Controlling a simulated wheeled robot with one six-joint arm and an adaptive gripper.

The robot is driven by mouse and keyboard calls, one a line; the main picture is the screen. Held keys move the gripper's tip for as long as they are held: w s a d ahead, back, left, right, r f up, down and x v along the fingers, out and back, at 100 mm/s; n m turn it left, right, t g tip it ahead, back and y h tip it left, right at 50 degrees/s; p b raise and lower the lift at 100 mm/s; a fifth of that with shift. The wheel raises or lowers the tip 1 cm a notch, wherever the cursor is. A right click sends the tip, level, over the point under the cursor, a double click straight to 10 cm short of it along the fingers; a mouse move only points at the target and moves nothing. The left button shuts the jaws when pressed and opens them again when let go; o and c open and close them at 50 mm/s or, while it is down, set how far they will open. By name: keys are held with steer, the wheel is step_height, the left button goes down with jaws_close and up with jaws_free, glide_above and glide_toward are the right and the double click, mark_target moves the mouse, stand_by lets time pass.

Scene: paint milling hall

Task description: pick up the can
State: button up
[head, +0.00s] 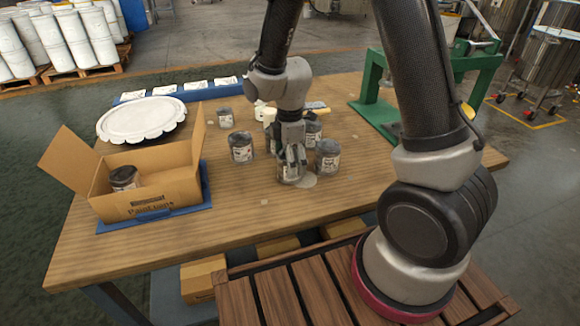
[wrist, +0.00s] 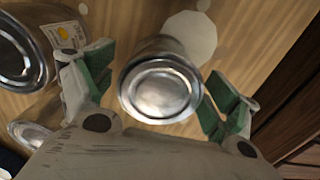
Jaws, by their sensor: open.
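A metal can (wrist: 160,88) with a shiny round lid stands on the wooden table between the two open fingers of my gripper (wrist: 155,95) in the wrist view. Gaps show between the can and the green-padded fingertips. In the head view my gripper (head: 291,158) points down over this can (head: 289,175), and its fingers cover much of it. Another can (head: 328,157) stands close to the right of my gripper, and one more (head: 241,147) stands to the left. A can (head: 125,178) sits inside the open cardboard box.
The cardboard box (head: 150,205) stands on a blue mat at the table's left. A white scalloped disc (head: 141,119) lies behind it. A green metal frame (head: 375,85) stands at the back right. The front right of the table (head: 330,195) is clear.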

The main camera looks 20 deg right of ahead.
steer(key=c, duration=1.3)
steer(key=shift+r, duration=0.1)
steer(key=shift+c, duration=0.2)
